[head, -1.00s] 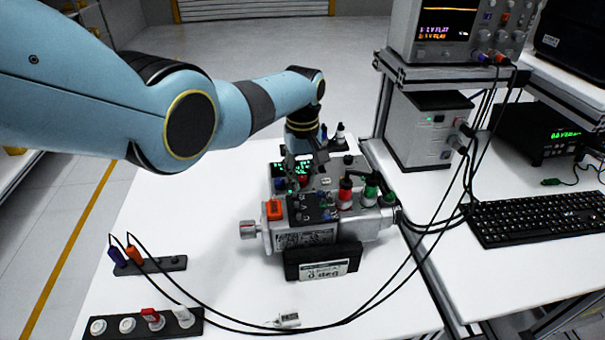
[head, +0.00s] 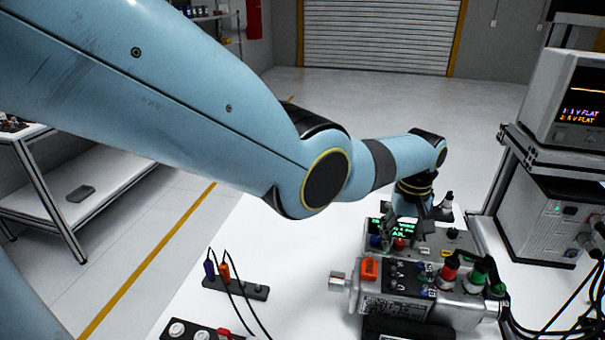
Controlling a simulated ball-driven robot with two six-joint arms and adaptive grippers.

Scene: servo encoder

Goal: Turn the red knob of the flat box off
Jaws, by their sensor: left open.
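The flat box (head: 461,243) lies on the white table behind the servo unit, with a small green-lit display (head: 381,228) at its left end. Its red knob (head: 400,244) shows low at the front of that end, with a blue knob (head: 376,242) to its left. My left gripper (head: 405,237) points down over the display end, open, with its dark fingers close to the red knob. I cannot tell whether they touch it. The fingers hide part of the display and the box top. My right gripper is out of view.
The servo unit (head: 389,305), with an orange block (head: 370,268) and red and green plugs on top, stands just in front of the box. Cables run at the lower right. An instrument rack (head: 540,215) stands at the right.

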